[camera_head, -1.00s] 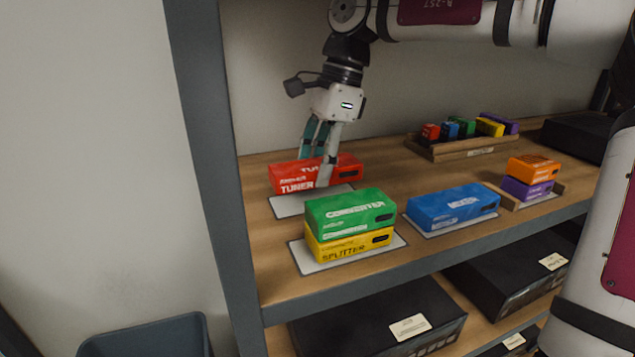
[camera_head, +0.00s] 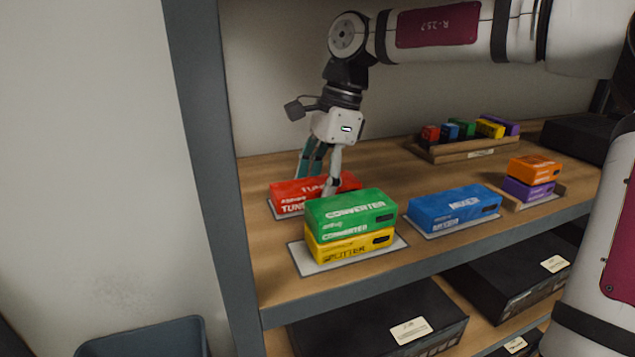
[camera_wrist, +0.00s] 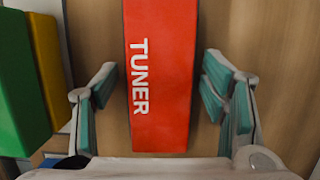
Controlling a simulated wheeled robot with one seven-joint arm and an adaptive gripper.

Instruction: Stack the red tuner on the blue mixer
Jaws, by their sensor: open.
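The red tuner (camera_head: 290,193) lies flat on a pale mat at the shelf's back left. Its label shows up close in the wrist view (camera_wrist: 160,70). My gripper (camera_head: 318,184) is open and points down over it. In the wrist view, my gripper's fingers (camera_wrist: 160,78) stand on either side of the tuner, with a gap on each side. The blue mixer (camera_head: 455,207) lies on its own pale mat, right of the green box, with nothing on top. The green converter hides part of the tuner's front in the head view.
The green converter (camera_head: 350,212) sits on the yellow splitter (camera_head: 350,247), close in front of the tuner. An orange box (camera_head: 535,168) on a purple one (camera_head: 528,189) stands right of the mixer. A wooden tray (camera_head: 465,150) of small coloured boxes is behind. A grey upright borders the left.

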